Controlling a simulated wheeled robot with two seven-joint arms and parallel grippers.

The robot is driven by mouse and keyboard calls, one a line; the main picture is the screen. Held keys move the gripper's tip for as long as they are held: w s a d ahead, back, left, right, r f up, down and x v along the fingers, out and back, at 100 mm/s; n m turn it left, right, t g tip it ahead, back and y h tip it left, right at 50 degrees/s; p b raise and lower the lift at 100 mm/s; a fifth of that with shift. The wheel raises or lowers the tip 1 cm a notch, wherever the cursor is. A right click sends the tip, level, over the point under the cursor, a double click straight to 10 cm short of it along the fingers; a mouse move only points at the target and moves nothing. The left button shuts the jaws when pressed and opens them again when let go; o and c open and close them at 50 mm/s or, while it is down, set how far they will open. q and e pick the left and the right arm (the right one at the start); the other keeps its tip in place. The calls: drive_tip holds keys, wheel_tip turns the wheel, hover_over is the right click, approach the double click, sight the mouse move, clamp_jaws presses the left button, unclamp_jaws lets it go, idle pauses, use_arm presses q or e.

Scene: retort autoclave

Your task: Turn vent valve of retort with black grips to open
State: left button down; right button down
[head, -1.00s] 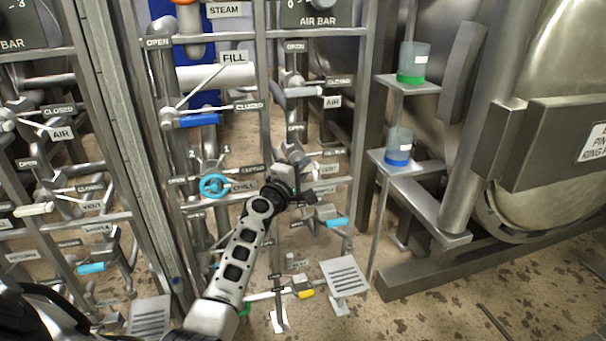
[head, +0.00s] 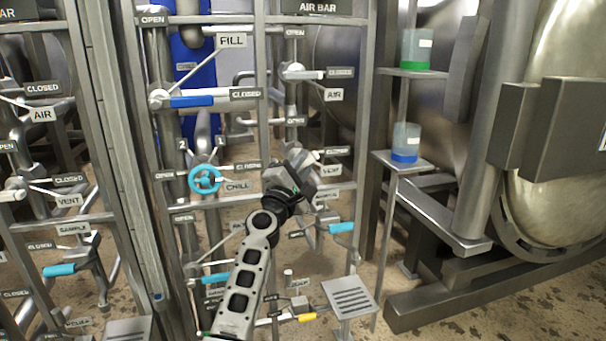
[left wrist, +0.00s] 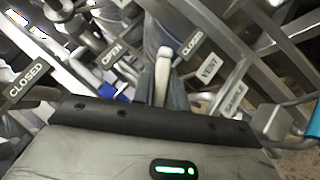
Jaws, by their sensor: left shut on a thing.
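The vent valve sits on the middle pipe rack, beside the VENT label (head: 331,170) and below a CLOSED label (head: 337,151). My left gripper (head: 308,178) is at this valve and hides most of it in the head view. In the left wrist view the pale vent valve handle (left wrist: 163,68) stands between the fingers of my left gripper (left wrist: 165,92), which is shut on it. The handle lies between the OPEN label (left wrist: 112,55) and the CLOSED label (left wrist: 190,45), nearer CLOSED. No black grips can be made out. My right gripper is out of view.
A blue chill handwheel (head: 205,179) is left of my gripper. The fill valve's blue lever (head: 192,101) is above it. A cyan sample lever (head: 341,227) is below right. Rack posts and bars surround my arm. Stands with green and blue cups (head: 406,143) are at right.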

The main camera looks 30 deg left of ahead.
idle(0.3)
use_arm(q)
drive_tip(key=c, duration=1.4)
unclamp_jaws()
drive_tip(key=v, duration=0.7)
drive_tip(key=shift+s+p, duration=0.3)
drive_tip(key=shift+p, duration=0.05)
drive_tip(key=shift+f, duration=0.1)
